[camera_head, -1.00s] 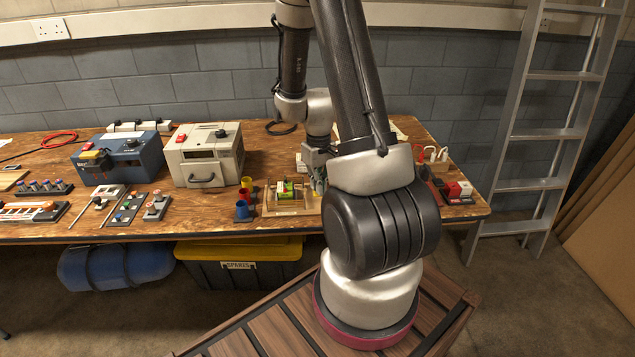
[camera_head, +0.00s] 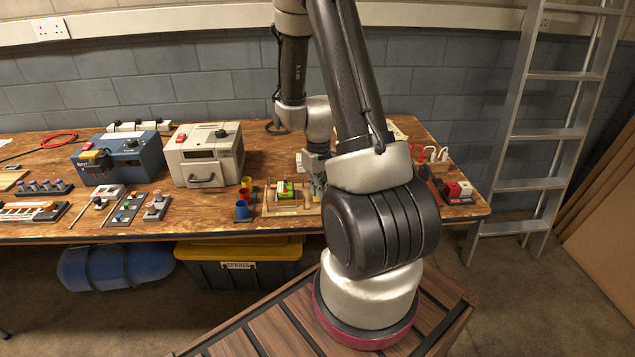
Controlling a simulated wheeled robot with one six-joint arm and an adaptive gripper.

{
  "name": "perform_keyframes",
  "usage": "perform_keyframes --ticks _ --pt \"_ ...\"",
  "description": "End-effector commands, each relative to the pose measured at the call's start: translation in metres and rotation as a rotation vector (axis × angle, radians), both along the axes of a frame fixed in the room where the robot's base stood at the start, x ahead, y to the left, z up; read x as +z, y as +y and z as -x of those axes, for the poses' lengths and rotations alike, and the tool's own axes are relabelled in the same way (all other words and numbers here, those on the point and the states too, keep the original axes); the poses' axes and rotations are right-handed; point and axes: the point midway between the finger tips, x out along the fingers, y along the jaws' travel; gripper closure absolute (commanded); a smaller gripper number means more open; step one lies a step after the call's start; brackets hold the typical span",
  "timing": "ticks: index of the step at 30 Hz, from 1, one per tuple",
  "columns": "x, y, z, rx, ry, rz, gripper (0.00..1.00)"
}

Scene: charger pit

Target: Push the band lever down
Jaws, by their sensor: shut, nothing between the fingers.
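I cannot make out the band lever for certain at this size. My gripper (camera_head: 318,188) points down just right of that piece, low over the bench. It looks shut and empty. My own arm hides what lies right of and behind it, so I cannot tell whether the fingertips touch anything.
The wooden bench (camera_head: 225,205) carries a beige box (camera_head: 205,155), a blue box (camera_head: 122,158), coloured cups (camera_head: 245,198) and several small switch panels to the left. A ladder (camera_head: 548,130) leans at the right.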

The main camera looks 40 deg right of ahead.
Motion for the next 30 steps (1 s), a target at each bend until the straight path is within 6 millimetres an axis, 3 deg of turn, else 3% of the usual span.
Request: perform_keyframes --ticks 11,30 --pt "0.003 0.000 0.001 0.000 0.002 -0.001 1.00" --pt "0.053 0.000 0.000 0.000 0.000 0.000 1.00"
